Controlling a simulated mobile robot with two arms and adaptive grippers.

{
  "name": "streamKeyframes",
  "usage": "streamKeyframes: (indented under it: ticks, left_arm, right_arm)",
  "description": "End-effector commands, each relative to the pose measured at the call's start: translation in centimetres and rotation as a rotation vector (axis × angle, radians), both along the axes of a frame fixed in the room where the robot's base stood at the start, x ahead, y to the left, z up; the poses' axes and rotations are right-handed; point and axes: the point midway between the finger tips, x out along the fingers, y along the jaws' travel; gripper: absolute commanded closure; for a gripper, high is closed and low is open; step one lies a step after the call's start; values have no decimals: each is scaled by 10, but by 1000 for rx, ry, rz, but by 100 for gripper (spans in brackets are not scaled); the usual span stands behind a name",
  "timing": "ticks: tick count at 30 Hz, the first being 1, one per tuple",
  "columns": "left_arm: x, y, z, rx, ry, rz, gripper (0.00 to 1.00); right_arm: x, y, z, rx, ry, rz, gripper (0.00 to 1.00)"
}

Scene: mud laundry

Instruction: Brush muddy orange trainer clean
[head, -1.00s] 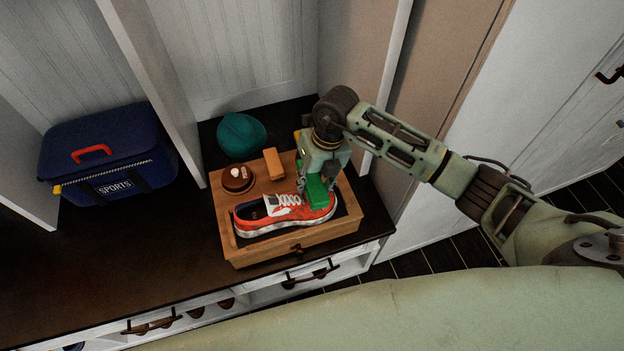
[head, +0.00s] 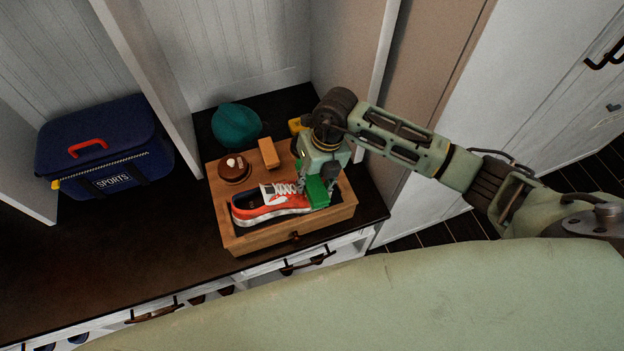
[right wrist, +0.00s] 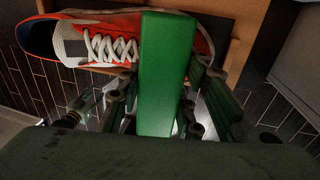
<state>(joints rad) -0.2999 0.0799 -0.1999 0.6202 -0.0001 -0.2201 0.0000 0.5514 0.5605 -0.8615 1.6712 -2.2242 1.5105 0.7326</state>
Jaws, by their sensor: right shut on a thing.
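The orange trainer (head: 268,207) with white laces lies on its sole in a wooden tray (head: 265,241) on the dark bench top. Its toe end is hidden behind my gripper and the green thing it holds. My right gripper (head: 320,188) is shut on a green brush (head: 317,193), at the trainer's right end. In the right wrist view the green brush (right wrist: 163,75) stands upright across the trainer (right wrist: 100,40), in front of its toe part. I cannot tell whether they touch. No mud shows clearly on the visible part. My left gripper is not in view.
The tray's back ledge carries a round brown tin (head: 234,168) and an orange-brown block (head: 268,153). A teal cap-like thing (head: 236,125) and a yellow thing (head: 297,125) lie behind. A blue sports bag (head: 105,148) stands left; the bench between is clear.

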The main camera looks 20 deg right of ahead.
Motion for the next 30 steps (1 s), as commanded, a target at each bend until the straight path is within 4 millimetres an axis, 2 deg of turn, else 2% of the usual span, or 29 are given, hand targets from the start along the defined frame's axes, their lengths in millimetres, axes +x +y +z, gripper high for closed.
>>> streamKeyframes:
  ticks: [15, 30]
  left_arm:
    - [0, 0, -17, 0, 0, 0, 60]
    - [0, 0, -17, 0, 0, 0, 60]
  right_arm:
    - [34, 2, 2, 1, -3, -1, 88]
    - [35, 2, 3, 1, -3, -1, 88]
